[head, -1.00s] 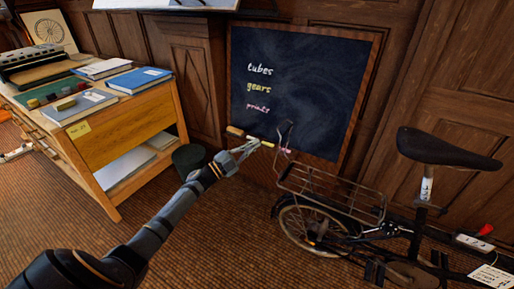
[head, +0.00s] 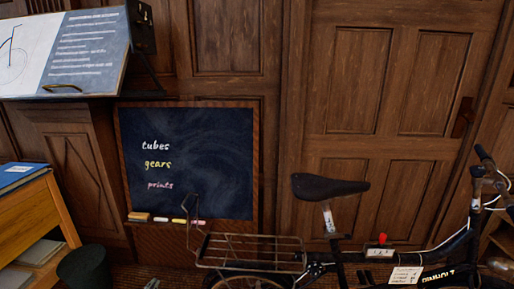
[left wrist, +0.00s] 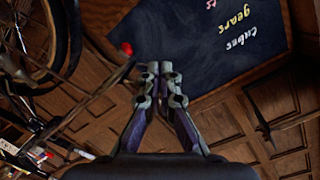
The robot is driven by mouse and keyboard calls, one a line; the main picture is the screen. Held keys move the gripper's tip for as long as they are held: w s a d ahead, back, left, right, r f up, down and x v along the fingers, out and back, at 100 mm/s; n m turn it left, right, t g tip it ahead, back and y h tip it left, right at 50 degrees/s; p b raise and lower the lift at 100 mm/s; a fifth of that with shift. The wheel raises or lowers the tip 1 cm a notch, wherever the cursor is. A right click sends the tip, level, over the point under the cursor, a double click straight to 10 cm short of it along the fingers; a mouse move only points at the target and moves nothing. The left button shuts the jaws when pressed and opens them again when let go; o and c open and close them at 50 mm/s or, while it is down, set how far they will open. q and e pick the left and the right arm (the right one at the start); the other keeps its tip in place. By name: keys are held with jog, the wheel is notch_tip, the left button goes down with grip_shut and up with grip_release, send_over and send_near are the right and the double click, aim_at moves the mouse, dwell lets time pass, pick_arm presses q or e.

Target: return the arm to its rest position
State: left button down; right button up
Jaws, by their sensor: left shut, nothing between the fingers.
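My left gripper (left wrist: 160,70) fills the middle of the left wrist view. Its two fingers are together, with nothing between them. In the head view only a small tip of my left gripper (head: 152,284) shows at the bottom edge, and the rest of the arm is out of frame. It is below and apart from the chalkboard (head: 185,205), whose face also shows in the left wrist view (left wrist: 205,60). My right gripper is in neither view.
A bicycle (head: 330,190) with a rear rack (head: 250,250) stands at the right. The ledge below the board holds a wooden block (head: 139,217) and coloured chalk sticks (head: 179,221). A wooden cabinet (head: 45,215) and dark bin (head: 84,267) are at the left.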

pick_arm(q)
jog(key=s+f+n+g+y, duration=0.1)
jog(key=s+f+n+g, duration=0.1)
jog(key=s+f, duration=0.35)
jog(key=s+f+n+g+y, duration=0.1)
jog(key=s+f+g, duration=0.15)
jog(key=f, duration=0.55)
jog(key=s+d+f+n+g, duration=0.1)
jog(key=s+d+f+g, duration=0.2)
jog(key=s+f, duration=0.45)
jog(key=s+d+f+n+g, duration=0.2)
jog(key=s+d+f+g, duration=0.15)
jog(key=s, duration=0.75)
jog(key=s+d+f+n+g, duration=0.1)
jog(key=s+d+f+g, duration=0.15)
jog(key=s+f, duration=0.55)
jog(key=s+r+g+p, duration=0.1)
jog(key=s+r+p, duration=1.2)
jog(key=p, duration=0.6)
jog(key=shift+s+r+g, duration=0.35)
jog(key=shift+s+r, duration=0.05)
jog(key=shift+s, duration=0.1)
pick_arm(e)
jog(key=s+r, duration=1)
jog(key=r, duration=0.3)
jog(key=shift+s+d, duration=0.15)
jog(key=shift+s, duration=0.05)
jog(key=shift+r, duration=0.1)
